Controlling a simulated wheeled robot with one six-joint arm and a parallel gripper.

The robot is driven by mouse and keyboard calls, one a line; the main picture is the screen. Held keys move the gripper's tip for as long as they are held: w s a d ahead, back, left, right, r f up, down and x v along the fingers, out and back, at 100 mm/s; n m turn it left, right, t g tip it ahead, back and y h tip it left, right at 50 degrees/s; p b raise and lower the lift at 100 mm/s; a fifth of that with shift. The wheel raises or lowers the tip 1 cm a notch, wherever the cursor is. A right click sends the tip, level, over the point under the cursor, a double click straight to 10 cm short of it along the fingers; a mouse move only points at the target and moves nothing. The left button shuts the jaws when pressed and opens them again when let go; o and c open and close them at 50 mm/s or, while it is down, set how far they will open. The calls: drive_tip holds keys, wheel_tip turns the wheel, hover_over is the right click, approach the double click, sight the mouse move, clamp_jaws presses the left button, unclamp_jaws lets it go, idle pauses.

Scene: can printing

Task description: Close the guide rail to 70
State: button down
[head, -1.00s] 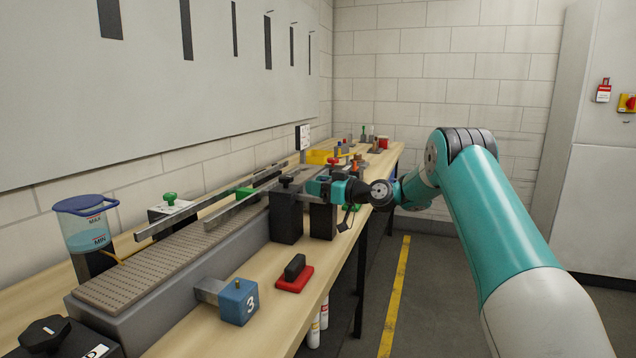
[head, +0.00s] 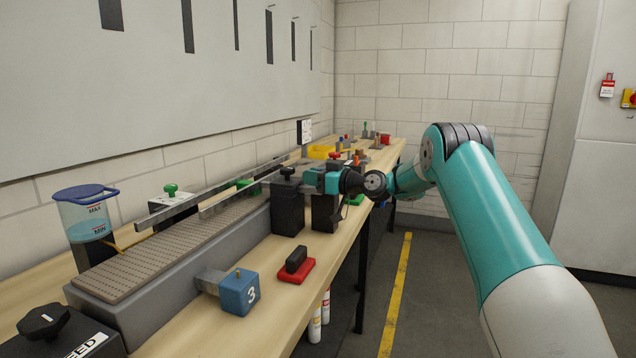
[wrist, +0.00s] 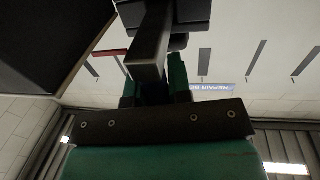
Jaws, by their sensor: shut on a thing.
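The guide rail (head: 235,198) is a long grey bar above the perforated conveyor belt (head: 135,262), with a second grey rail (head: 168,211) along the far side. Two black posts stand at the belt's near side; the nearer one (head: 287,208) has a black knob on top. My gripper (head: 320,182) is beside the posts at the table's right side. In the wrist view its fingers (wrist: 158,88) are shut on a grey bar (wrist: 150,55) that runs up to a dark block. How this bar joins the rail is hidden. No scale reading is legible.
A blue block marked 3 (head: 240,293) and a red-based black handle (head: 297,265) sit on the near part of the table. A water container (head: 88,222) stands at the left. A yellow tray (head: 320,152) and small items are behind. Floor to the right is clear.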

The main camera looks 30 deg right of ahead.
drive_tip(key=c, duration=1.1)
unclamp_jaws()
drive_tip(key=shift+o, duration=0.2)
drive_tip(key=b+v, duration=0.3)
drive_tip(key=v, duration=1.4)
drive_tip(key=shift+s+b, duration=0.15)
drive_tip(key=shift+b, duration=0.2)
drive_tip(key=shift+r, duration=0.1)
